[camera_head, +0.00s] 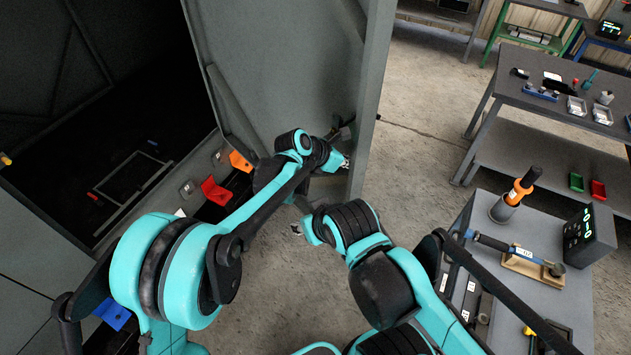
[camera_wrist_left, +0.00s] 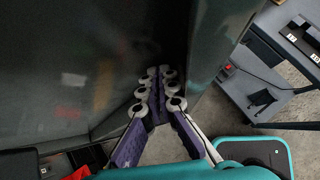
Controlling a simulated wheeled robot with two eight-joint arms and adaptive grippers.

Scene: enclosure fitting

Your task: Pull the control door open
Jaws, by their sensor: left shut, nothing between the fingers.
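The control door (camera_head: 285,60) is a tall grey panel standing open, out from the dark enclosure on the left, with a folded flange along its right edge (camera_head: 372,90). My left gripper (camera_head: 343,161) is by the lower part of this flange. In the left wrist view the left gripper (camera_wrist_left: 160,72) is shut and empty, its purple fingers in the corner between the wide grey panel (camera_wrist_left: 75,70) and the narrower flange (camera_wrist_left: 212,45). I cannot tell if it touches. My right gripper (camera_head: 297,229) is low beside the left arm, mostly hidden by its own arm.
The dark enclosure interior (camera_head: 120,130) is on the left, with a red part (camera_head: 215,191) and an orange part (camera_head: 240,161) along its sill. A tool cart (camera_head: 540,215) stands at right, a workbench (camera_head: 575,115) behind it. Concrete floor (camera_head: 420,130) is clear beyond the door.

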